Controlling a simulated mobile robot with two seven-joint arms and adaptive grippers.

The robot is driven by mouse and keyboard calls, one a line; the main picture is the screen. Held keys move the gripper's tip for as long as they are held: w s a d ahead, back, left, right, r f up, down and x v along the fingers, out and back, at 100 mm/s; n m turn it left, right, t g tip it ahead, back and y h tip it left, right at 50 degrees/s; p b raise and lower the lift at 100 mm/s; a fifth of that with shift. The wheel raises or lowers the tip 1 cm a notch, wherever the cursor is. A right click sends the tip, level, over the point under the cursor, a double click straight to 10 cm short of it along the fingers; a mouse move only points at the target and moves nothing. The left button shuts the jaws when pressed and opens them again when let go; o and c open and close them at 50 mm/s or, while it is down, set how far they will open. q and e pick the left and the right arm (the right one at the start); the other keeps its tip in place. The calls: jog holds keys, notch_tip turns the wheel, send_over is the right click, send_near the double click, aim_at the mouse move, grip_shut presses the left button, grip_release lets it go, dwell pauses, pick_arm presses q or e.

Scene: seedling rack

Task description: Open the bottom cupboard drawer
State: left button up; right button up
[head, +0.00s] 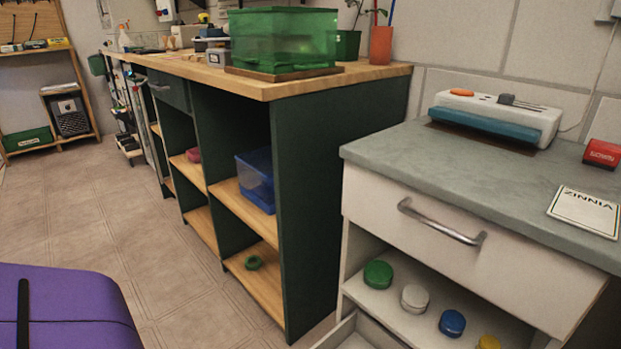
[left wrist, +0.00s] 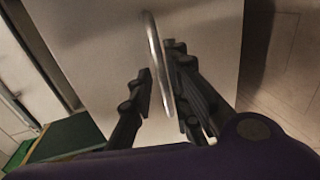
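The white cupboard (head: 482,257) stands at the right, with a shut top drawer and its bar handle (head: 440,221). Below its open shelf, the rim of the bottom drawer (head: 345,330) shows at the lower picture edge, standing out from the cupboard; most of this drawer is out of view. In the left wrist view, a pale drawer front (left wrist: 100,60) carries a curved metal handle (left wrist: 153,45). My right gripper is not in view.
Several round tins, among them a green one (head: 378,274), stand on the cupboard shelf. A label device (head: 495,118) and a ZINNIA card (head: 585,211) lie on the grey top. A dark green shelf unit (head: 335,170) stands close at the left. The tiled floor (head: 175,255) is free.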

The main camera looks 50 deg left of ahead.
pick_arm(q)
jog(key=v, duration=0.4)
jog(key=shift+s, duration=0.35)
